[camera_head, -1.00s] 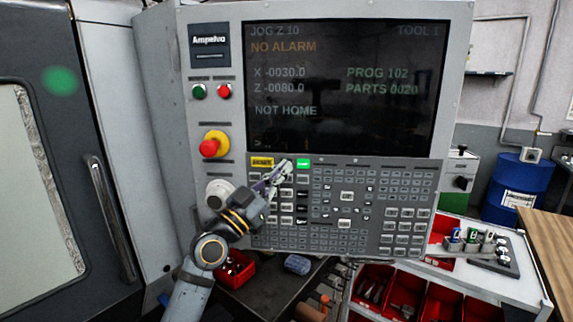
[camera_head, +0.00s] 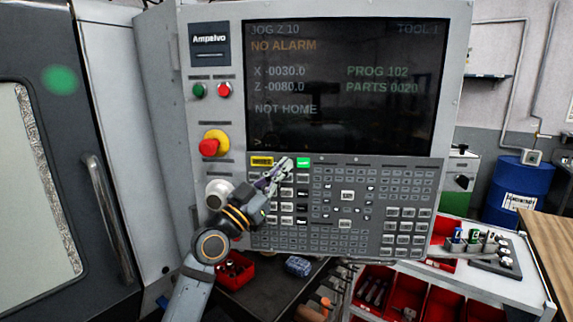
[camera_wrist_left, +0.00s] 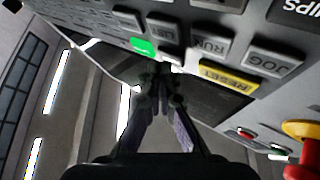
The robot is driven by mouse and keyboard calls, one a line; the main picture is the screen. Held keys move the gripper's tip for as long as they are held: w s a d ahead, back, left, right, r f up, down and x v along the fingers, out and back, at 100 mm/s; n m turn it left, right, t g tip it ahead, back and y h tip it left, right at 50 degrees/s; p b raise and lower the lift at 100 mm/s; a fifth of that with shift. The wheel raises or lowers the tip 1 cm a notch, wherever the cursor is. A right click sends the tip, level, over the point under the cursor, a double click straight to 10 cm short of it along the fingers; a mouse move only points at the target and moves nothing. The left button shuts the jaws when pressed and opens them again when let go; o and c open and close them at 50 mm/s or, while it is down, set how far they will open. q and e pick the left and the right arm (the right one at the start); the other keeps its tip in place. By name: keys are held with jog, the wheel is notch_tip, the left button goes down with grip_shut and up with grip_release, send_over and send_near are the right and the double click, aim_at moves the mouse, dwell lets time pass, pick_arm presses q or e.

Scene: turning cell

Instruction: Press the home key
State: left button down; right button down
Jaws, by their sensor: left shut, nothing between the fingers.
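The control panel's keypad (camera_head: 345,210) is below its screen (camera_head: 345,90), which reads "NOT HOME", "NO ALARM" and "JOG Z 10". My left gripper (camera_head: 283,168) is shut and empty, its tips at the keypad's top row between a yellow key (camera_head: 262,161) and a lit green key (camera_head: 303,162). In the left wrist view, the tips (camera_wrist_left: 160,72) are close under a grey key beside the green key (camera_wrist_left: 143,46); I cannot tell whether they touch. The yellow key (camera_wrist_left: 228,78) reads "RESET". No label for home is legible. My right gripper is not in view.
A red-and-yellow stop button (camera_head: 212,144), a green button (camera_head: 199,91) and a red button (camera_head: 224,90) are left of the screen. A grey knob (camera_head: 217,192) is near my left wrist. Red bins (camera_head: 405,292) are below, right of the panel.

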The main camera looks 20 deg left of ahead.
pick_arm(q)
jog(key=shift+w+b, duration=0.25)
jog(key=shift+b, duration=0.1)
dwell(0.6)
jog(key=shift+s+d, duration=0.1)
jog(key=shift+s, duration=0.65)
jog(key=s, duration=0.1)
jog(key=s+p, duration=0.1)
jog(key=s, duration=0.1)
jog(key=s+d+p, duration=0.1)
jog(key=s, duration=0.1)
jog(key=shift+w, duration=0.1)
